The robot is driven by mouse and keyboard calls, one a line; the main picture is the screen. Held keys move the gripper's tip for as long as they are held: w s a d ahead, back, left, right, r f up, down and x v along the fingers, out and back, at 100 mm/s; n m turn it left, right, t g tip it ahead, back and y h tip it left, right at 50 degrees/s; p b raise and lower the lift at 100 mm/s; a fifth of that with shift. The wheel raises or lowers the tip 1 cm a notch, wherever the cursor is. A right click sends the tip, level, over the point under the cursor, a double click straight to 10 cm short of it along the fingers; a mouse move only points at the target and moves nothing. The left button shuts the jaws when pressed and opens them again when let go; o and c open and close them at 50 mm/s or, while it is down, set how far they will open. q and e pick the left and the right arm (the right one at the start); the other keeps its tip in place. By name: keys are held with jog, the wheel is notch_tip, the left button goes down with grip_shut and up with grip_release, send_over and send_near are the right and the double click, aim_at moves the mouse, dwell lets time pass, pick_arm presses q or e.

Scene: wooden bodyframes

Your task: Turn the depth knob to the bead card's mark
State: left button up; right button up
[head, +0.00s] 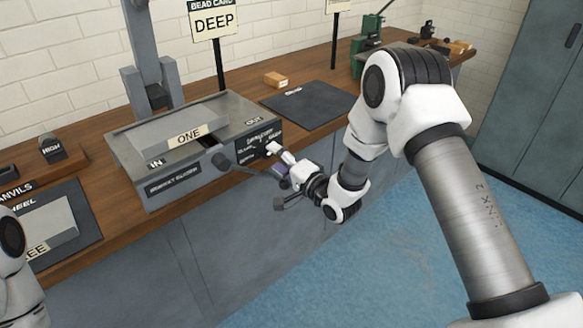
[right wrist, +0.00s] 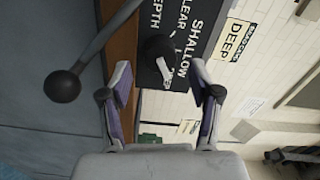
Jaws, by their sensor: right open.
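The bead card (head: 214,22) on a post above the bench reads DEEP. It also shows in the right wrist view (right wrist: 236,40). The grey machine's dark front plate (head: 257,143) carries the depth dial. In the right wrist view its lettering (right wrist: 186,45) reads DEPTH, CLEAR, SHALLOW and a partly covered word. The black depth knob (right wrist: 159,50) has a pale mark on its lower right side; its exact setting is unclear. My right gripper (head: 277,160) is open and faces the plate. In the wrist view its fingers (right wrist: 161,78) stand apart, the knob just beyond them. My left gripper is out of view.
A lever with a ball end (right wrist: 62,86) runs close beside the left finger in the wrist view. The machine (head: 215,125) has a plate marked ONE on top. A dark mat (head: 310,104) lies right of it. Open blue floor (head: 330,275) lies in front.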

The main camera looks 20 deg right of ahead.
jog(key=v, duration=1)
jog(key=s+a+f+n+g+h+p, duration=0.1)
jog(key=s+a+f+g+p, duration=0.15)
jog(key=s+f+p, duration=0.2)
jog(key=s+a+f+n+g+p, duration=0.1)
jog(key=s+a+f+g+p, duration=0.1)
jog(key=s+f+g+p, duration=0.3)
jog(key=s+d+f+n+g+h, duration=0.1)
jog(key=s+f+n+g, duration=0.1)
jog(key=s, duration=0.5)
jog(key=s+d+f+n+g+h, duration=0.1)
jog(key=s+f+n+g+h, duration=0.1)
jog(key=s, duration=0.6)
jog(key=s+d+f+n+g+h, duration=0.2)
jog(key=s+f+n+g, duration=0.2)
jog(key=s, duration=0.4)
jog(key=shift+s+n+g+p, duration=0.2)
jog(key=shift+n+g+p, duration=0.25)
jog(key=shift+n+g, duration=0.3)
